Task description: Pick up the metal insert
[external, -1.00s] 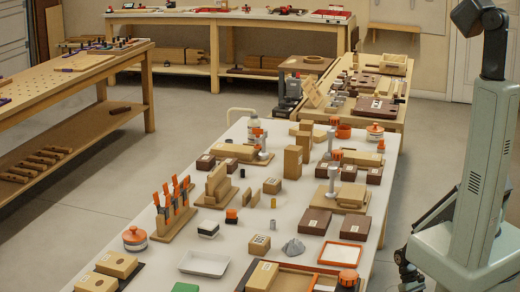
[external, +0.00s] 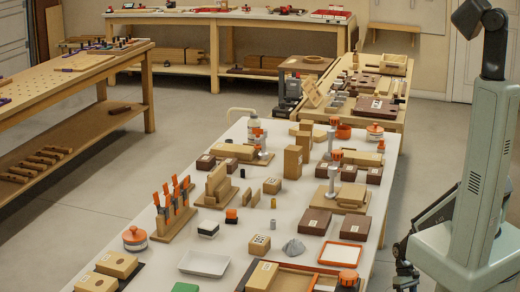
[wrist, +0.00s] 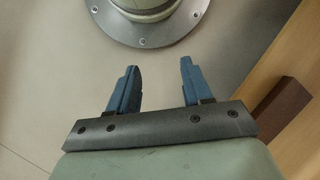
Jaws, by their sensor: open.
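A small grey cylinder (external: 273,224), which looks like the metal insert, stands upright on the white bench top (external: 208,240) in the external view. It is small there, so I cannot be certain of its identity. My gripper (wrist: 155,88) shows in the wrist view with two blue fingers spread apart and nothing between them. It is over the floor side, away from the cylinder. In the external view my arm is at the right, beside the bench, and the fingers cannot be made out. The cylinder does not show in the wrist view.
A small brass-coloured cylinder (external: 273,203) stands behind the grey one. A wooden block with holes (external: 259,245), a grey faceted piece (external: 293,247) and an orange-rimmed tray (external: 341,254) are near it. A wooden edge (wrist: 300,100) and dark brown block (wrist: 282,108) lie right of my gripper.

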